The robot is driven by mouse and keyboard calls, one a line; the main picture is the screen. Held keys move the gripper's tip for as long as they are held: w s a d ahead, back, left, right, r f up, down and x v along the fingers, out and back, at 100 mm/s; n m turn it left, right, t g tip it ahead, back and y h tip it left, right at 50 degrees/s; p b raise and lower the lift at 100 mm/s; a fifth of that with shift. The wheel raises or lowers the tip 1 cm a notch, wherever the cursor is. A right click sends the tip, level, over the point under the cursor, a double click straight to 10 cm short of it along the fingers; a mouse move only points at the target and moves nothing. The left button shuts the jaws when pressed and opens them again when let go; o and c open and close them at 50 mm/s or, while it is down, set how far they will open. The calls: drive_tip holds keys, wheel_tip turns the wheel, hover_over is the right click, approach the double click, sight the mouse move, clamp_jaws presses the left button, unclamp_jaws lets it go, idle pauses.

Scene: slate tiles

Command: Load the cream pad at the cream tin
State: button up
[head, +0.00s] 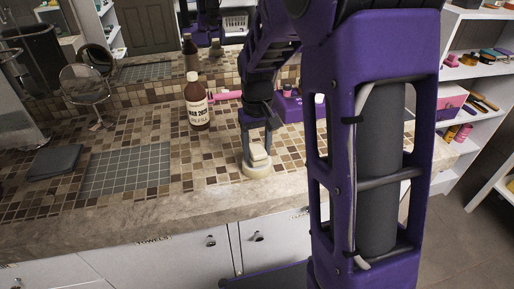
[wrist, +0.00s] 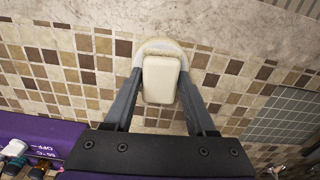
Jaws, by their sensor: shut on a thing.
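The cream pad (head: 259,155) is a pale block held between the fingers of my gripper (head: 257,148). In the wrist view the pad (wrist: 160,80) fills the space between the two fingertips (wrist: 160,74). The cream tin (head: 257,171) is a low, round, pale tin on the tiled counter, directly under the pad in the head view. In the wrist view its rounded rim (wrist: 159,45) shows beyond the pad's far end. The pad hides most of the tin's inside. I cannot tell whether the pad touches the cream.
A brown labelled bottle (head: 197,106) stands behind and left of the tin. A purple caddy (head: 290,107) with bottles is behind my gripper. A grey grid mat (head: 127,169), a dark folded cloth (head: 54,162) and a round mirror (head: 84,87) are at left. Counter between mat and tin is clear.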

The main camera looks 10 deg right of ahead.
sight(257, 148)
drive_tip(key=shift+f, duration=0.6)
idle(1.1)
drive_tip(key=shift+r, duration=0.15)
drive_tip(key=shift+r+p, duration=2.55)
drive_tip(key=shift+r, duration=0.85)
